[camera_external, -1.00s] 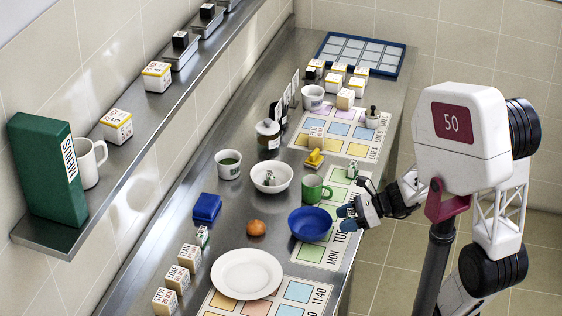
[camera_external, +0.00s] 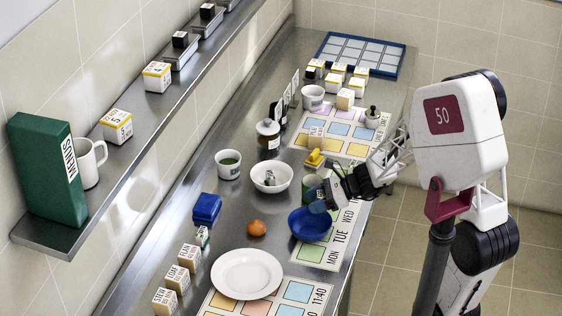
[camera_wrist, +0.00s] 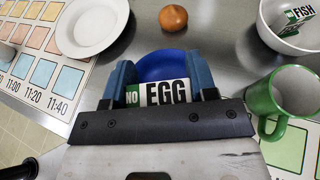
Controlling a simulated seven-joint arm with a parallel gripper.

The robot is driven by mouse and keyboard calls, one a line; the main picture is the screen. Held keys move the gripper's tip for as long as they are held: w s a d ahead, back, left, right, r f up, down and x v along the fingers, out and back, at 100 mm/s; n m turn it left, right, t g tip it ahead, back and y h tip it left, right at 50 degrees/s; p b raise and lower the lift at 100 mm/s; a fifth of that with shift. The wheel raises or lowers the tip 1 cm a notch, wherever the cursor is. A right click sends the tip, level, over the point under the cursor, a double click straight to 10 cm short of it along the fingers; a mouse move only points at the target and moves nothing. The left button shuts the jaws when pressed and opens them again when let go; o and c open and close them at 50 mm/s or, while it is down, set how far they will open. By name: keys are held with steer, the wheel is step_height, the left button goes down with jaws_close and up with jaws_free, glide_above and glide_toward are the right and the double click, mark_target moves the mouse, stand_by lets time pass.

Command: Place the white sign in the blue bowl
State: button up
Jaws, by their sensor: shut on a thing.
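My gripper (camera_wrist: 160,88) is shut on a small white and green sign (camera_wrist: 165,93) reading "NO EGG", held upright between its blue fingers in the wrist view. In the external view my gripper (camera_external: 322,202) is just above the back right rim of the blue bowl (camera_external: 306,226). The bowl stands on the counter; in the wrist view the blue bowl (camera_wrist: 163,64) lies just beyond the sign, partly hidden by it and the fingers. The sign cannot be made out clearly in the external view.
A green mug (camera_wrist: 278,103) stands close beside my gripper. A white bowl (camera_wrist: 292,40) holds a "FISH" sign (camera_wrist: 298,18). A white plate (camera_external: 247,274) and an orange-brown round item (camera_external: 256,228) are near the blue bowl. A blue box (camera_external: 207,208) is at left.

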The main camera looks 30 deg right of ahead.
steer(key=shift+w+a+f, duration=0.1)
steer(key=shift+w+a, duration=0.1)
steer(key=shift+w, duration=0.55)
steer(key=shift+w+a+f, duration=0.1)
steer(key=shift+w+a, duration=0.05)
steer(key=shift+w, duration=0.6)
steer(key=shift+f, duration=0.1)
steer(key=shift+f, duration=1.6)
steer(key=shift+f, duration=0.6)
steer(key=o, duration=0.9)
steer(key=shift+r, duration=0.65)
steer(key=shift+v, duration=5.95)
